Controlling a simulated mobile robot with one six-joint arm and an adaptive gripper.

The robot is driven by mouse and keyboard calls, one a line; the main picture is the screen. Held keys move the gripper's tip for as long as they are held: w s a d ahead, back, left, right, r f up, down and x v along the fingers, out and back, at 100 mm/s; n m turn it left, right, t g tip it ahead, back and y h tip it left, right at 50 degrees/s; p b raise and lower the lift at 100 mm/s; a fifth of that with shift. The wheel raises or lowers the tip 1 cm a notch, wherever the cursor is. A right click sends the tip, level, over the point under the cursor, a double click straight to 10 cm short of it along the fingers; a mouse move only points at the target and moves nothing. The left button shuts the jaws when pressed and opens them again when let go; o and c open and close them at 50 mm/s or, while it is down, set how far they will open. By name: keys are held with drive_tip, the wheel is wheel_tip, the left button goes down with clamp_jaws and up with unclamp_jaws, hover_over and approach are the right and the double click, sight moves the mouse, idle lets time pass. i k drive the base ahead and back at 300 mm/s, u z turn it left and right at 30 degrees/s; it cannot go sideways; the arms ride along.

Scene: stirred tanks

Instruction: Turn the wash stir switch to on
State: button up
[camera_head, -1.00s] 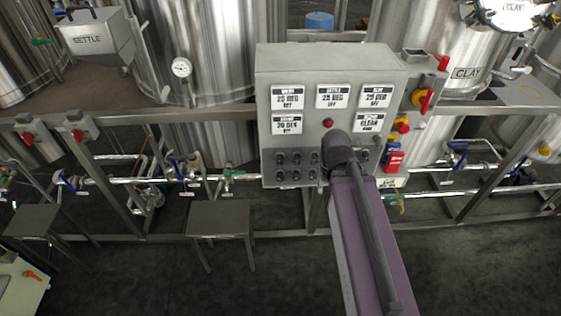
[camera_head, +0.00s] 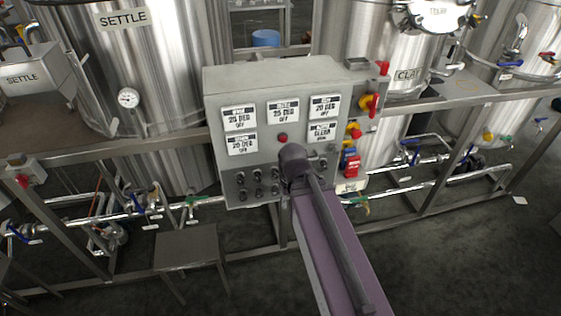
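The grey control panel (camera_head: 255,85) stands ahead of me, upper middle of the head view. Small dark switches (camera_head: 257,175) sit in rows on its lower left part. Their labels are too small to read, so I cannot tell which one is the wash stir switch or how it is set. My purple-and-dark arm rises from the bottom and its dark round joint covers the panel's lower middle and part of the switch rows. My gripper does not show.
White displays (camera_head: 283,112) and a red button (camera_head: 282,138) are on the panel. A red-and-yellow switch (camera_head: 370,103) is on its right side. A small metal table (camera_head: 187,246) stands at front left. Pipes run behind; steel tanks (camera_head: 145,80) stand behind.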

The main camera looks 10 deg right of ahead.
sight(240, 176)
drive_tip(key=u, duration=1.05)
drive_tip(key=k, duration=0.95)
drive_tip(key=z, duration=0.4)
